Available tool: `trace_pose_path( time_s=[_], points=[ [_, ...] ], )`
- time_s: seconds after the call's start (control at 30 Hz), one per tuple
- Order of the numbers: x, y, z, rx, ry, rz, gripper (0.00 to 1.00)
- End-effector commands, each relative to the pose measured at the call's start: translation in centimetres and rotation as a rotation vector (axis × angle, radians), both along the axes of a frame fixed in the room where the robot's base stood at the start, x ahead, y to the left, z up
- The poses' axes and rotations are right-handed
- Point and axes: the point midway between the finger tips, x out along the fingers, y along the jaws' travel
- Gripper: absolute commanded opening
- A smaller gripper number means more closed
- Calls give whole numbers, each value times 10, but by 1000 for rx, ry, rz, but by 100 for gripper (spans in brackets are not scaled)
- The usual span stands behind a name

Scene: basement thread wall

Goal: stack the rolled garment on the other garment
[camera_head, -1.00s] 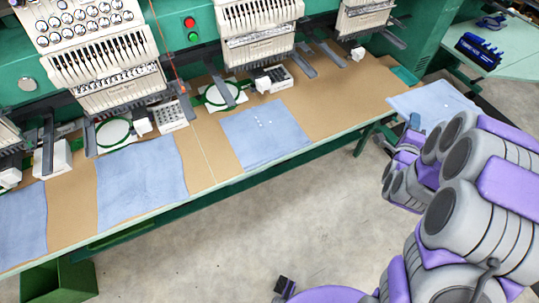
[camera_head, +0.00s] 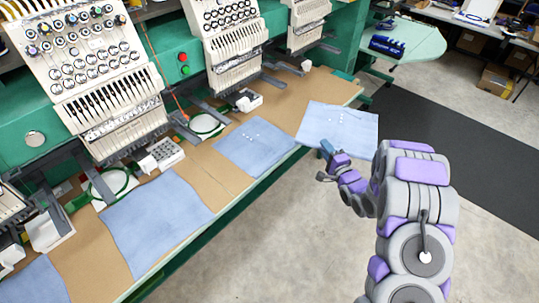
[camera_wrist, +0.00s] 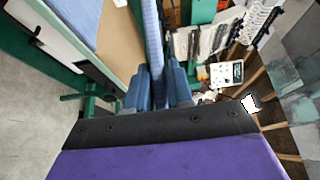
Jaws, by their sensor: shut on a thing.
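My gripper (camera_head: 327,148) is shut on the near-left corner of a light blue garment (camera_head: 338,121). The garment is held out flat, and it looks like a sheet rather than a roll. In the wrist view this garment (camera_wrist: 152,35) shows edge-on between the dark blue fingers (camera_wrist: 157,88). Another light blue garment (camera_head: 254,148) with small white dots lies flat on the brown table top, left of the held one. The held garment's left edge appears close to it in the head view; the height between them is hard to tell.
More blue cloths lie along the table, one in the middle (camera_head: 155,222) and one at the lower left (camera_head: 33,282). Green embroidery machines (camera_head: 232,40) overhang the back of the table. A pale side table (camera_head: 405,42) stands beyond. The floor at right is open.

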Motion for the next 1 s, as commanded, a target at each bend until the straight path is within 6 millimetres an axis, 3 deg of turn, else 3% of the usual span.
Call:
trace_pose_path(
  time_s=[0.2,0.4,0.67,1.0],
  points=[
    [-20,26,-62,-11,-6,234,0],
    [-48,45,-98,-16,-10,402,0],
    [-60,55,-114,-10,-13,483,0],
    [-39,135,-122,-16,-12,485,0]
  ],
)
